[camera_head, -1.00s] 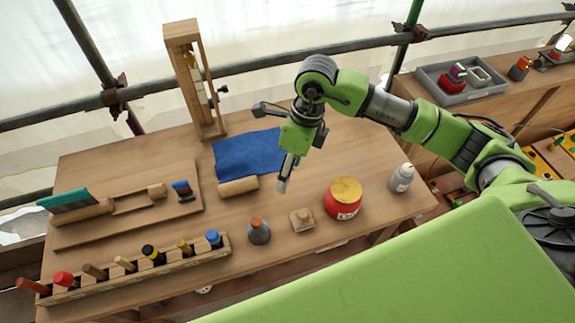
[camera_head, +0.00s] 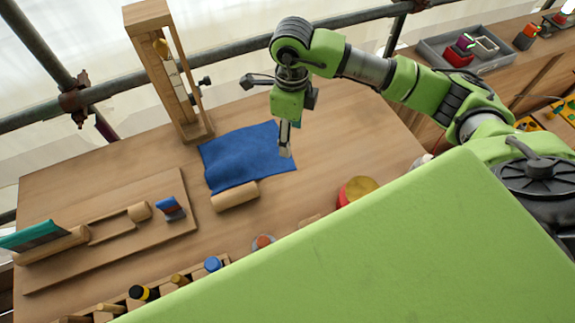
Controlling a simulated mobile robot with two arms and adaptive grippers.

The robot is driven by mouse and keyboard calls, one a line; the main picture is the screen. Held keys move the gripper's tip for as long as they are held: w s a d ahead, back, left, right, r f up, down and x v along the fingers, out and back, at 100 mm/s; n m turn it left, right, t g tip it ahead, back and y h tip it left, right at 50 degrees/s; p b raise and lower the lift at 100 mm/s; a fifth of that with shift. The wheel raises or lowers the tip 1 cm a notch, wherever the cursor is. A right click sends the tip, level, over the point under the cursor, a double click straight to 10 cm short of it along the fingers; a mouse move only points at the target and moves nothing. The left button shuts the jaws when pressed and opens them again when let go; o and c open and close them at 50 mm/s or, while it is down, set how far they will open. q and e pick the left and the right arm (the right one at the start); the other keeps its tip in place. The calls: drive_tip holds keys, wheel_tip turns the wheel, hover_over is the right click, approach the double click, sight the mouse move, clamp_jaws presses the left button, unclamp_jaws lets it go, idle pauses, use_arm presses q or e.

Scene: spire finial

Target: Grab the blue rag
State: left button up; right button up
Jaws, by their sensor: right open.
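The blue rag (camera_head: 240,158) lies flat and slightly rumpled on the wooden bench (camera_head: 345,130), in the middle of the head view. A short wooden cylinder (camera_head: 235,196) lies along its near edge. My right gripper (camera_head: 286,150) points down over the rag's right part. It is open with nothing visible between its fingers, and it hides a little of the rag. Whether the fingertips touch the cloth I cannot tell. My left gripper is not in view.
A wooden frame stand (camera_head: 165,70) rises behind the rag. A wooden board with tools (camera_head: 110,225) lies at left. A rack of handled tools (camera_head: 170,285) and a red-yellow tin (camera_head: 357,190) are partly hidden by my green body. Bench right of the rag is clear.

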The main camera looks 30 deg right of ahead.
sight(290, 168)
wheel_tip(290, 168, down, 12)
drive_tip(key=b, duration=0.8)
drive_tip(key=shift+w+f, duration=0.1)
drive_tip(key=shift+f, duration=0.1)
use_arm(q)
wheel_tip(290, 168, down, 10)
drive_tip(key=shift+b, duration=0.4)
use_arm(e)
drive_tip(key=shift+f, duration=0.5)
drive_tip(key=shift+f, duration=0.1)
clamp_jaws()
